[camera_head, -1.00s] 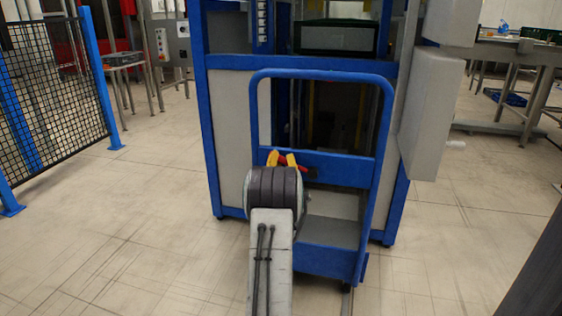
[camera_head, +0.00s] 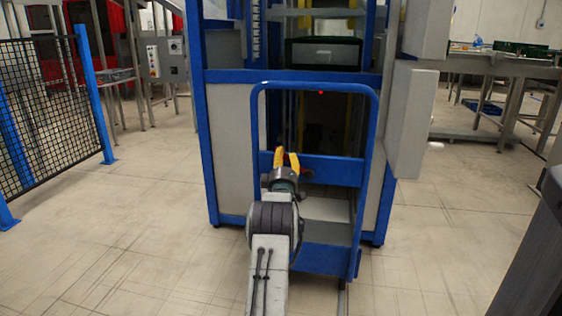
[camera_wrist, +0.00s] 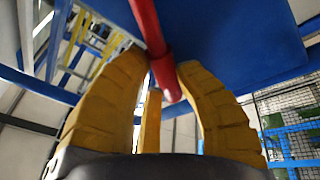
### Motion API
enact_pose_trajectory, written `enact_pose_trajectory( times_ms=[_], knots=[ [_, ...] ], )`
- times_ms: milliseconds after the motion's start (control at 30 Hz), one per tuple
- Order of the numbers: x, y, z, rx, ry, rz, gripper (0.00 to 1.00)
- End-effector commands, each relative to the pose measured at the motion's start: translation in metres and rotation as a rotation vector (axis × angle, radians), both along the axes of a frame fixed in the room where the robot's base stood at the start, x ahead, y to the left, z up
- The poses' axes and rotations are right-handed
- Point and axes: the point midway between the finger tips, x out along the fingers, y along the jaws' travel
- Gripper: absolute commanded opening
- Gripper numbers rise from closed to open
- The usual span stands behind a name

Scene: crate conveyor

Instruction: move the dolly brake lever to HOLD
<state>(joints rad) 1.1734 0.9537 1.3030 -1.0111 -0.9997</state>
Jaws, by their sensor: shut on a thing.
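The dolly is a cart with a blue tube frame (camera_head: 371,140), a blue cross panel (camera_head: 335,170) and a grey deck (camera_head: 325,234). My gripper (camera_head: 279,158) is at the left part of the cross panel, its yellow fingers pointing up. In the wrist view, the red brake lever (camera_wrist: 149,24) comes down from the top, with a collar and a rounded end. My gripper (camera_wrist: 162,78) is shut on it near that end, with fingers on both sides. No HOLD mark is readable.
A blue-framed tower (camera_head: 210,150) with a dark crate (camera_head: 323,54) stands behind the dolly. A black mesh fence (camera_head: 50,110) is at the left. A grey box (camera_head: 411,122) sticks out at the tower's right.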

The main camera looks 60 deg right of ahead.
Motion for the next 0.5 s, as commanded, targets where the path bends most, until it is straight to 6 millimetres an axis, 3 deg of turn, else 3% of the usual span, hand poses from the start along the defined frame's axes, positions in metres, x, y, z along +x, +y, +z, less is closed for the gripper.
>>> enact_pose_trajectory(
  times_ms=[267,300,500],
  knots=[
    [0.0009,0.0002,0.0011,-0.001,-0.002,0.002,0.0],
    [0.0009,0.0002,0.0011,-0.002,-0.001,0.001,0.34],
    [0.0004,0.0002,0.0013,-0.003,-0.001,0.001,0.52]
  ],
)
